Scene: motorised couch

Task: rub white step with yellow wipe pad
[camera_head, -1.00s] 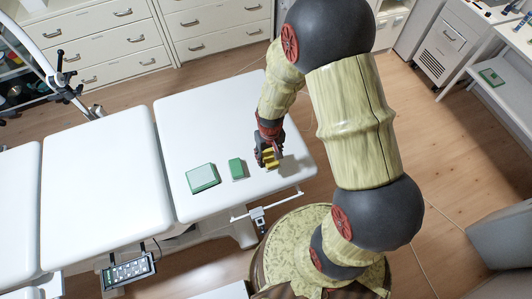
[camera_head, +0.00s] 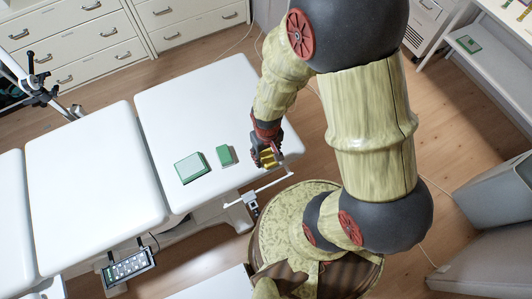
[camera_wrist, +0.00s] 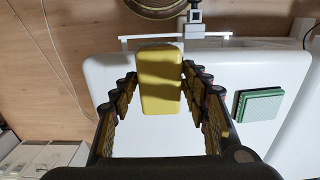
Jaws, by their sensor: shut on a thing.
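My gripper (camera_head: 267,158) is over the near right end of the white couch, shut on the yellow wipe pad (camera_head: 268,157). In the wrist view the pad (camera_wrist: 160,80) sits between the two fingers of my gripper (camera_wrist: 160,92), its broad face showing. The pad appears held above the couch top; I cannot tell the exact gap. A flat white surface, which looks like the white step (camera_head: 215,286), shows low down at the bottom edge of the head view, left of my base. Most of it is cut off. The pad is well apart from it.
The white couch (camera_head: 90,165) fills the left and middle. A green-and-white box (camera_head: 192,168) and a smaller green block (camera_head: 225,155) lie on it, left of my gripper. A side rail (camera_head: 262,188) and a control panel (camera_head: 128,267) stick out along its near side. Open wooden floor (camera_head: 450,160) lies right.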

